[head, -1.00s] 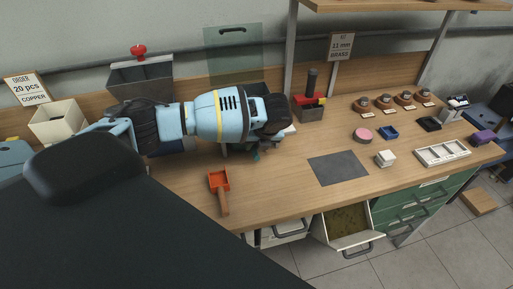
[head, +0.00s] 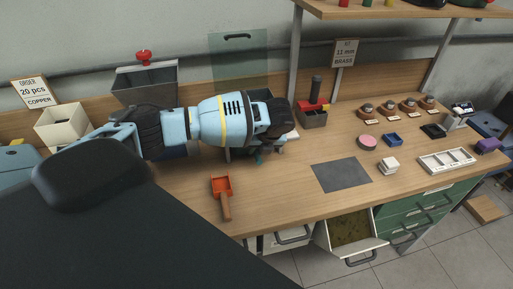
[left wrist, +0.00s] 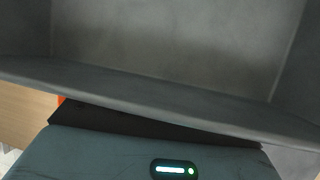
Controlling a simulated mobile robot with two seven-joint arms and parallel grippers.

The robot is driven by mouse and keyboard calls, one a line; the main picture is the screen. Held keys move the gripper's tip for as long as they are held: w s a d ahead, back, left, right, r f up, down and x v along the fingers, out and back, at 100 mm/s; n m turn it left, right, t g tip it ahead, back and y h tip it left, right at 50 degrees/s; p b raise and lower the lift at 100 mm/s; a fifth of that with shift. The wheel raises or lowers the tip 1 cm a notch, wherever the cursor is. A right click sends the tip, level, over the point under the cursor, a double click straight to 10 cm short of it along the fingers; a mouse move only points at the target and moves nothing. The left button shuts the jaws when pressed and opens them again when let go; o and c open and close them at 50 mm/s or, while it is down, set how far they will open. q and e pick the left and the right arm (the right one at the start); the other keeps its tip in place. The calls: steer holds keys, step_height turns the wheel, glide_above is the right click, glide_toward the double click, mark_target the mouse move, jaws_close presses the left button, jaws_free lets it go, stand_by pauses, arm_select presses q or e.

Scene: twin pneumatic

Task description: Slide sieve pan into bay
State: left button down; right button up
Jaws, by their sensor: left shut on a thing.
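My left arm reaches across the bench from the left in the head view. Its gripper (head: 263,155) points down and away, and its fingers are mostly hidden behind the wrist. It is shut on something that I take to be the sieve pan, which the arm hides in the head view. In the left wrist view a grey, walled, pan-like thing (left wrist: 150,92) fills the upper part, very close. Below it is a dark teal body with a lit indicator (left wrist: 175,169). The bay cannot be made out. My right gripper is not in view.
A grey mat (head: 341,174) lies to the right, near an open drawer (head: 350,228). A red-and-black device (head: 314,103) stands behind the mat.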

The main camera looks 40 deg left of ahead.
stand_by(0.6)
arm_select(q)
steer(key=c, duration=1.3)
jaws_free()
steer(key=shift+f, duration=0.1)
steer(key=p+v, duration=0.1)
steer(key=v, duration=0.7)
